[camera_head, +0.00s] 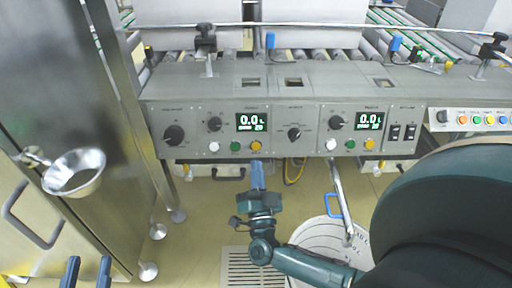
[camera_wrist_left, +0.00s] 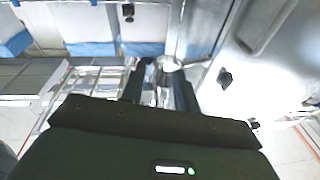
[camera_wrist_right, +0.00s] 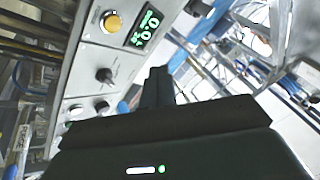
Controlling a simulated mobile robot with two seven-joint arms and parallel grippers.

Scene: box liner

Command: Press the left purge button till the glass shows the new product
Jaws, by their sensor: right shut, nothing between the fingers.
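The left control unit has a white button (camera_head: 214,146), a green button (camera_head: 235,146) and an orange button (camera_head: 256,146) under a lit display (camera_head: 251,122) reading 0.0. Button labels are too small to read. My right gripper (camera_head: 257,163) is shut and empty, its tips just below the orange button in the head view. The right wrist view shows an orange button (camera_wrist_right: 111,22) beside a display, apart from the fingers (camera_wrist_right: 158,72). My left gripper (camera_head: 88,260) is open and empty at lower left. Small dark windows (camera_head: 250,82) sit on the panel top; I cannot tell their contents.
A right control unit has its own white (camera_head: 331,144), green (camera_head: 350,144) and orange (camera_head: 369,144) buttons and a display (camera_head: 369,121). A steel cup (camera_head: 75,173) hangs on the cabinet at left. A white bucket (camera_head: 325,240) stands below the panel.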

